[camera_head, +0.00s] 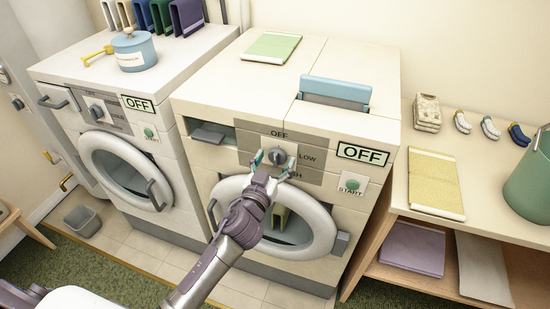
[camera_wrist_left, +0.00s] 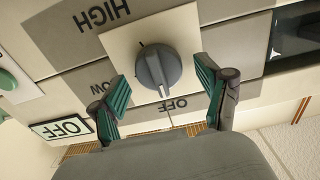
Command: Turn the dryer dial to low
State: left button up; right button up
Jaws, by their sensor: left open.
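The dryer (camera_head: 312,76) is the right-hand white machine, with a round door below its panel. Its grey dial (camera_head: 277,156) has OFF above it, LOW to its right and a partly covered label below. The sign (camera_head: 362,154) reads OFF. In the left wrist view the panel appears upside down; the dial (camera_wrist_left: 158,68) has its ridge running roughly toward the OFF label, with LOW and HIGH to the left. My left gripper (camera_head: 273,165) is open at the dial, its green-padded fingers on either side with visible gaps. My right gripper is not in view.
A START button (camera_head: 351,186) sits right of the dial, and the door ring (camera_head: 322,228) is below. Another machine (camera_head: 62,70) stands on the left with a blue pot (camera_head: 134,52) on top. A wooden table (camera_head: 490,195) with socks, cloths and a green bucket stands right.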

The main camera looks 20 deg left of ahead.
pick_arm(q)
jog(key=shift+w, duration=0.1)
jog(key=c, duration=1.1)
jog(key=shift+m, duration=0.4)
jog(key=m, duration=0.3)
jog(key=shift+d+m, duration=0.1)
jog(key=shift+m, duration=0.2)
jog(key=m, duration=0.3)
jog(key=shift+m, duration=0.3)
jog(key=m+p, duration=0.1)
jog(key=m, duration=0.3)
jog(key=shift+d+f, duration=0.1)
jog(key=shift+d, duration=0.05)
jog(key=shift+m, duration=1.8)
jog(key=shift+f, duration=0.1)
